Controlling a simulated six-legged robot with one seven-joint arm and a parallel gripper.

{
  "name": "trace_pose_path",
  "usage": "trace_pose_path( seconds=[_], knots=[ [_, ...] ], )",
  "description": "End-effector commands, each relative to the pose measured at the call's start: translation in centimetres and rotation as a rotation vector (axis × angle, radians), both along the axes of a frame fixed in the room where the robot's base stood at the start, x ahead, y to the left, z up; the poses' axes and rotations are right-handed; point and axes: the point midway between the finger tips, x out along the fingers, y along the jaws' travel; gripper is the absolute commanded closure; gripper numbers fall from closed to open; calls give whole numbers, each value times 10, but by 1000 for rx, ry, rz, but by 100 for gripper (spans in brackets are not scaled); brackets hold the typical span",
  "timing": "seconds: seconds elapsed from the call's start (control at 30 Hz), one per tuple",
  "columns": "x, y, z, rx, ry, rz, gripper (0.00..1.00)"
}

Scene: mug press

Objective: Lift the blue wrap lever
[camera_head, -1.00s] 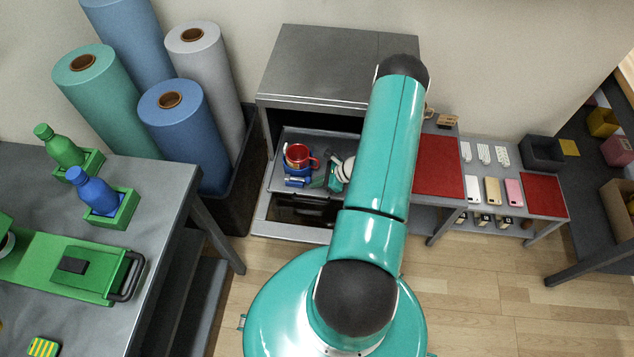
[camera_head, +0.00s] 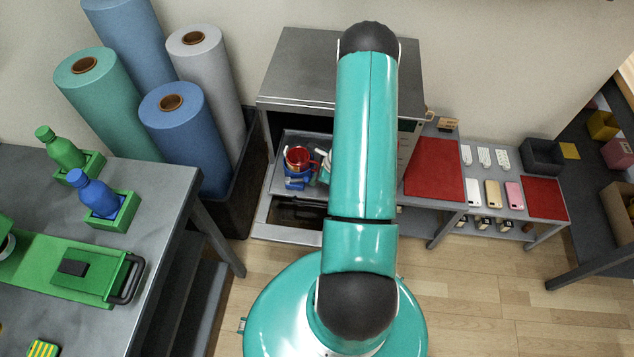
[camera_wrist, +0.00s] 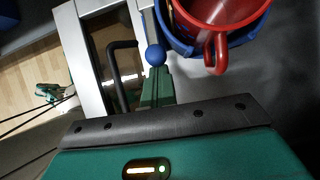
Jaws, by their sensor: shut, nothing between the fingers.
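A red mug (camera_head: 298,158) sits in a blue wrap holder (camera_head: 297,183) on the pulled-out press tray. In the wrist view the red mug (camera_wrist: 222,14) is at the top right, its handle pointing toward my gripper. The blue wrap lever shows there as a round blue knob (camera_wrist: 155,55) beside the holder. My gripper (camera_wrist: 156,72) is shut and empty, its green fingertips at the knob's near side. I cannot tell whether they touch it. In the head view my arm hides most of the gripper.
The grey press cabinet (camera_head: 300,75) stands behind the tray (camera_head: 280,182). In the wrist view a dark bar handle (camera_wrist: 115,75) lies left of the fingers. A red mat (camera_head: 433,168) and phones lie on the tables to the right. Open floor lies in front.

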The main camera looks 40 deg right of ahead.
Motion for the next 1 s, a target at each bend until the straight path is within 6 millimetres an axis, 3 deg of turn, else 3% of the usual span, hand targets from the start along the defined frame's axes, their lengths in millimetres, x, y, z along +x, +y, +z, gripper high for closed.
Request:
trace_pose_path(
  seconds=[0.47,1.0],
  knots=[
    [12,10,26,-174,222,7,100],
    [12,9,36,-168,218,0,100]
  ],
)
